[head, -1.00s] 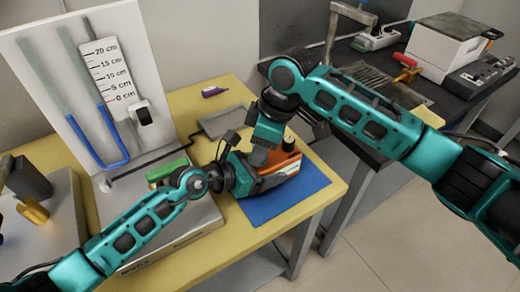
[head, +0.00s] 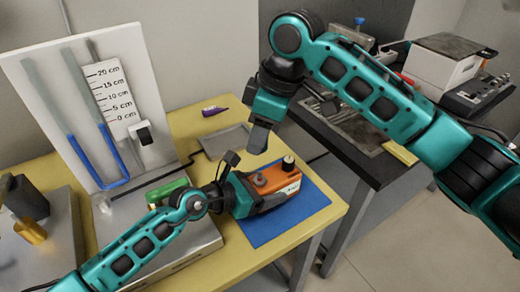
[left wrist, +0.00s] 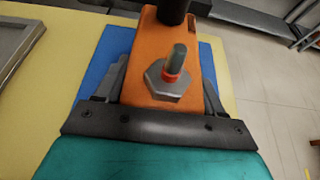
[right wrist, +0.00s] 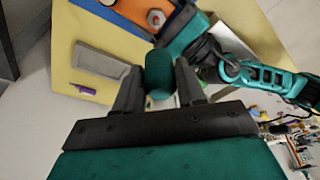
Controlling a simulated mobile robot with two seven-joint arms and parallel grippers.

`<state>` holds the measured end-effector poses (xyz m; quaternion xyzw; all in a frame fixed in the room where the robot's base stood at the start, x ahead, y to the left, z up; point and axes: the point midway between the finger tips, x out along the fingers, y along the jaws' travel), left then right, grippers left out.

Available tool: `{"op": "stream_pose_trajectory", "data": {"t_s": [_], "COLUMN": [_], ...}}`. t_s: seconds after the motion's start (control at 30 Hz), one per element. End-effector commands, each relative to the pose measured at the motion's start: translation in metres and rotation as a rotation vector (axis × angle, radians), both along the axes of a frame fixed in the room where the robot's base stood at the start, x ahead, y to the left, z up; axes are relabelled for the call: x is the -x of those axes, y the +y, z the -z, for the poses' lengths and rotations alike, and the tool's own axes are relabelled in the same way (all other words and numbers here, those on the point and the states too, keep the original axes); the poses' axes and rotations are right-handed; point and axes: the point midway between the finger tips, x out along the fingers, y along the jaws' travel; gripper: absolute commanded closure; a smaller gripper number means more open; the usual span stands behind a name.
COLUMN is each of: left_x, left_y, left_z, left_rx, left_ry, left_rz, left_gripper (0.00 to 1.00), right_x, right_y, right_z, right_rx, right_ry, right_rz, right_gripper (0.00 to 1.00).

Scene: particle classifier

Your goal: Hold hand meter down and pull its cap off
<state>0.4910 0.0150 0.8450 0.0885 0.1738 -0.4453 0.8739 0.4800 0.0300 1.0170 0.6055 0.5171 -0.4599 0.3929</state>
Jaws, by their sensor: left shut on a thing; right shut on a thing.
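The orange hand meter (head: 276,182) lies on a blue mat (head: 283,218). My left gripper (head: 258,199) is shut on its body, with one finger on each side. In the left wrist view the meter (left wrist: 150,35) shows a bare metal stud (left wrist: 176,62) with a red ring and a hexagonal base, uncovered. My right gripper (head: 258,138) is raised above the meter, apart from it. In the right wrist view it is shut on the dark green cylindrical cap (right wrist: 159,75). The cap cannot be made out in the head view.
A black-topped post (head: 288,163) stands on the meter's far end. A grey tray (head: 225,141) and a purple object (head: 214,110) lie behind on the yellow table (head: 185,122). A tube board with a scale (head: 107,90) stands at left. A dark bench (head: 350,150) is at right.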

Motion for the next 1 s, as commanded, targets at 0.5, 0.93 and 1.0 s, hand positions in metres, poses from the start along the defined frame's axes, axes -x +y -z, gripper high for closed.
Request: {"op": "stream_pose_trajectory", "data": {"t_s": [0.5, 0.93, 1.0], "left_x": [0.000, 0.001, 0.001], "left_y": [0.000, 0.000, 0.000], "left_z": [0.001, 0.001, 0.001], "left_rx": [-0.001, -0.001, -0.001], "left_ry": [0.001, 0.001, 0.001], "left_rz": [0.001, 0.001, 0.001], "left_gripper": [0.93, 0.93, 0.93], "right_x": [0.000, 0.000, 0.000], "right_y": [0.000, 0.000, 0.000], "right_z": [-0.010, -0.029, -0.033], "right_rx": [0.000, 0.000, 0.000], "right_ry": [0.000, 0.000, 0.000], "right_rz": [0.000, 0.000, 0.000], "right_gripper": [0.90, 0.90, 0.90]}}
